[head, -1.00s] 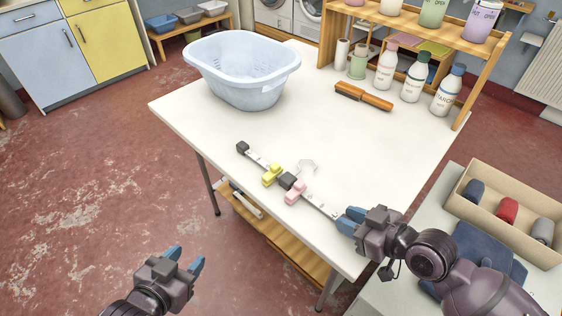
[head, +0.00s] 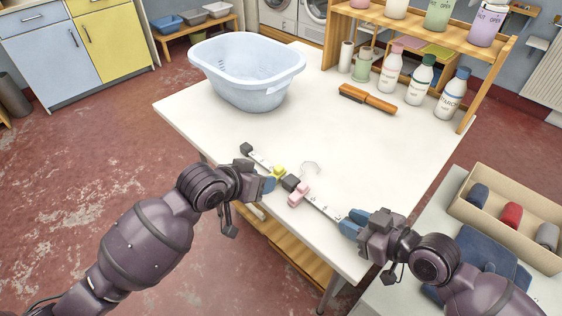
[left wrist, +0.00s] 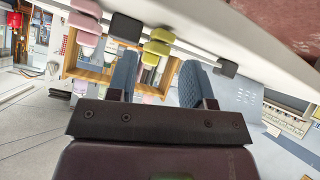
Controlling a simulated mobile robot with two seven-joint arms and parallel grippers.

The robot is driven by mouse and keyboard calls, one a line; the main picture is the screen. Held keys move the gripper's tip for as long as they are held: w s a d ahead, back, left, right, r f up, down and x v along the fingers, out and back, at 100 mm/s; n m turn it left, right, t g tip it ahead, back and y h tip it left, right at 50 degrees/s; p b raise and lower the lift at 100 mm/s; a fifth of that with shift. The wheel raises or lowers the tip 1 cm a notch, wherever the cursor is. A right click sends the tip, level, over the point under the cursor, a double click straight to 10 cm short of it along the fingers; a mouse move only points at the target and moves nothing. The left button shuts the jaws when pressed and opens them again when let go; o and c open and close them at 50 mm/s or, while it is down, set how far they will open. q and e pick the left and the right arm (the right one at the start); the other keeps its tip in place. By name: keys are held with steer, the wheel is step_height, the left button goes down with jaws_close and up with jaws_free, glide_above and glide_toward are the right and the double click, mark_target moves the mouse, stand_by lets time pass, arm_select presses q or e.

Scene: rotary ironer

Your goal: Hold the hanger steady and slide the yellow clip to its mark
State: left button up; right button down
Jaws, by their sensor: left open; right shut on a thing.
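The hanger (head: 323,208) lies on the white table near its front edge, a pale bar with dark blocks and a hook at its middle. The yellow clip (head: 279,172) sits on the bar left of the dark middle block; the pink clip (head: 298,194) sits right of that block. My right gripper (head: 352,221) is shut on the hanger's right end. My left gripper (head: 268,184) is at the table edge beside the yellow clip, partly hiding it. In the left wrist view, the open fingers (left wrist: 155,78) point at the yellow clip (left wrist: 154,50), which shows between them. I cannot make out the mark.
A pale blue basket (head: 248,75) stands at the back left of the table. An orange-handled brush (head: 367,98) and several bottles stand at the back right, by a wooden shelf (head: 470,45). A box of rolled cloths (head: 505,212) is on the right. The table's middle is clear.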

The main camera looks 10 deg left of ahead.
mark_target(281, 166)
arm_select(q)
steer(key=w+d+r+m+g+y, duration=0.2)
steer(key=w+d+r+g, duration=0.3)
steer(key=w+r, duration=0.6)
steer(key=s+f+g+y, duration=0.1)
steer(key=f, duration=0.2)
steer(key=s+f+g+y, duration=0.1)
steer(key=s+f, duration=0.1)
steer(key=f, duration=0.2)
steer(key=s+a+f+m+g+y, duration=0.1)
steer(key=s+f+y, duration=0.1)
steer(key=f, duration=0.1)
steer(key=shift+s+f+g, duration=0.15)
steer(key=shift+f+g, duration=0.15)
steer(key=shift+g, duration=0.1)
jaws_close()
stand_by(0.3)
